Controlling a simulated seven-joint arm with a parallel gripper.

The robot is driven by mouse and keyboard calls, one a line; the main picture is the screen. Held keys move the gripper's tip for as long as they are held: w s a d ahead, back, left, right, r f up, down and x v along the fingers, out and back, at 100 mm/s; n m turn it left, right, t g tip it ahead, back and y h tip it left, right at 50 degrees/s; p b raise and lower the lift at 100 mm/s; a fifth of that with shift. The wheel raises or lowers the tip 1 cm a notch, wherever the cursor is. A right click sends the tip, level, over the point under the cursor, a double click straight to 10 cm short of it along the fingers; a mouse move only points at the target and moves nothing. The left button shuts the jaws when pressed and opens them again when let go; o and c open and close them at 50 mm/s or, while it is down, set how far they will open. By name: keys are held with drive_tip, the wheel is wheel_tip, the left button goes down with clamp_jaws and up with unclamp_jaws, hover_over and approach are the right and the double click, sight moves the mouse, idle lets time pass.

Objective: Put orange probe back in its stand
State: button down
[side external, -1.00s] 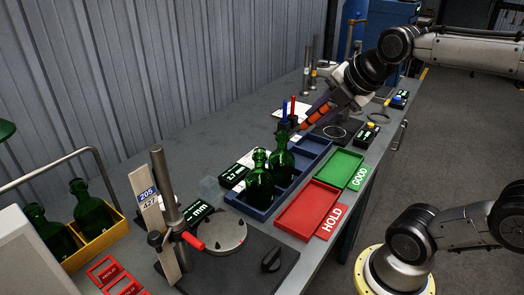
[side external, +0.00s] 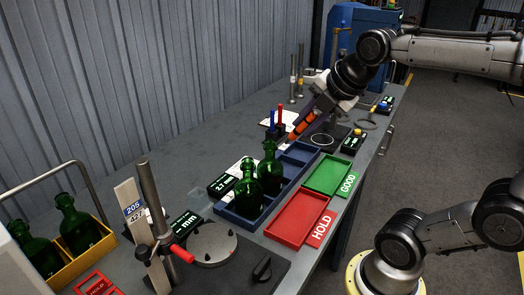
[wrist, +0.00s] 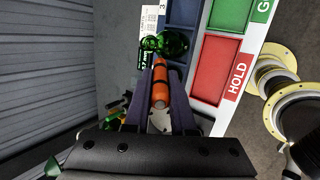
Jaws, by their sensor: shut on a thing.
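My gripper (side external: 314,116) is shut on the orange probe (side external: 303,125) and holds it tilted above the bench, near the far end of the blue divided tray (side external: 298,149). In the side view its lower end points down and left. In the wrist view the orange probe (wrist: 160,88) lies between the two dark fingers of my gripper (wrist: 162,72), with a green bottle showing beyond its end. I cannot tell which item is the probe's stand. A dark base with a pale ring (side external: 323,139) sits below and right of the gripper.
Green bottles (side external: 269,172) stand in the blue tray. A holder with a blue and a red pen (side external: 276,128) stands left of the probe. Green GOOD (side external: 328,174) and red HOLD (side external: 297,219) trays lie in front. A display box with a yellow button (side external: 353,143) is to the right.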

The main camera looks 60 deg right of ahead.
wheel_tip(320, 180, up, 2)
drive_tip(key=shift+r+g, duration=0.1)
drive_tip(key=shift+g, duration=0.6)
drive_tip(key=w+a+r+n+g+y, duration=0.1)
drive_tip(key=w+a, duration=0.1)
drive_tip(key=w, duration=0.4)
drive_tip(key=w+a+r+n+g+y, duration=0.1)
drive_tip(key=w+a+r+n, duration=0.1)
drive_tip(key=w, duration=0.4)
drive_tip(key=w+a+f+n+g, duration=0.1)
drive_tip(key=w+a+f, duration=0.3)
drive_tip(key=f, duration=0.3)
drive_tip(key=w+a+f+n+g, duration=0.1)
drive_tip(key=w+a+f+g, duration=0.1)
drive_tip(key=w+a+f, duration=0.2)
drive_tip(key=shift+w+a+f+g, duration=0.3)
drive_tip(key=shift+w+f, duration=1.25)
drive_tip(key=shift+f, duration=0.4)
drive_tip(key=shift+f, duration=2.9)
drive_tip(key=c, duration=0.7)
unclamp_jaws()
